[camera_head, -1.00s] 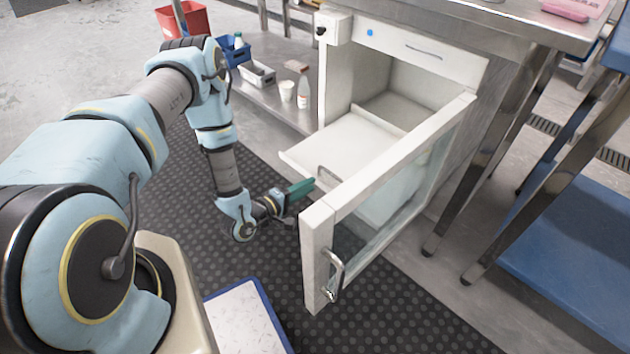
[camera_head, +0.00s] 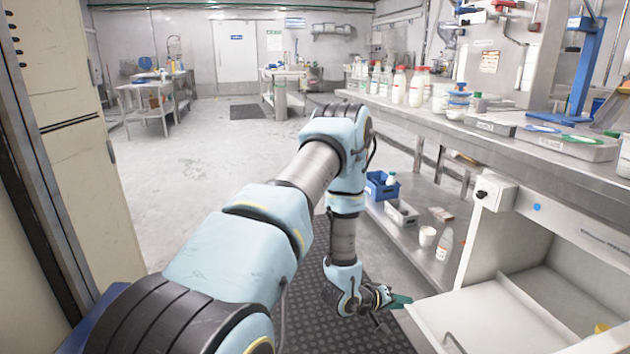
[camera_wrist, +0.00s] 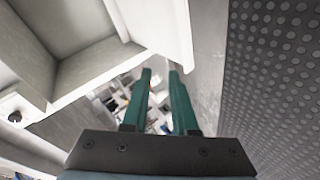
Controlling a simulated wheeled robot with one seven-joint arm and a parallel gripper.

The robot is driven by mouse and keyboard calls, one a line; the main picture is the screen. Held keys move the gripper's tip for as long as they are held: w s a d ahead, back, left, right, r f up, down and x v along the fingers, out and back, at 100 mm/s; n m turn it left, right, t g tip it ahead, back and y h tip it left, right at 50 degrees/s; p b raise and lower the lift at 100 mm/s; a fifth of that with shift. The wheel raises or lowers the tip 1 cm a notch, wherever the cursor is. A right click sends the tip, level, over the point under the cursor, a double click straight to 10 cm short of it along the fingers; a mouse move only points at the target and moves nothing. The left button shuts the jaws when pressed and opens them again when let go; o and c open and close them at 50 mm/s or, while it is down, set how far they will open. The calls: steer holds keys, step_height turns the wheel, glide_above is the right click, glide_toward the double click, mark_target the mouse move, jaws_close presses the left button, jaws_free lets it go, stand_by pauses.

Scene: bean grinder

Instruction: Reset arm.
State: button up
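My gripper (camera_head: 402,301) is low over the dark mat, beside the pulled-out white tray (camera_head: 493,325) of the open cabinet (camera_head: 550,285). In the wrist view, its two green fingers (camera_wrist: 158,95) stand apart with nothing between them. The cabinet's white panels fill the upper left of the wrist view. My arm reaches forward and bends down at the elbow. The cabinet's glass door is outside the head view now.
The steel workbench (camera_head: 560,160) carries bottles and trays. Its lower shelf (camera_head: 405,227) holds a blue bin (camera_head: 382,188), a white cup (camera_head: 427,236) and a bottle (camera_head: 444,245). A tall cabinet (camera_head: 75,130) stands at left. Open floor (camera_head: 200,140) lies ahead.

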steer(key=w+a+r+m+y, duration=0.15)
steer(key=a+r+y, duration=0.25)
steer(key=a+r, duration=0.45)
steer(key=w+a+r+y, duration=0.35)
steer(key=a+r, duration=0.35)
steer(key=a, duration=0.3)
steer(key=s+a+r+g+y, duration=0.1)
steer(key=s+a+r+g, duration=0.1)
steer(key=s+a+r, duration=0.5)
steer(key=s+a+r+g+y, duration=0.2)
steer(key=s+a+r, duration=0.35)
steer(key=s, duration=0.45)
step_height(320, 180, up, 26)
steer(key=p, duration=2.6)
steer(key=shift+w+d+f, duration=0.25)
steer(key=shift+w, duration=0.15)
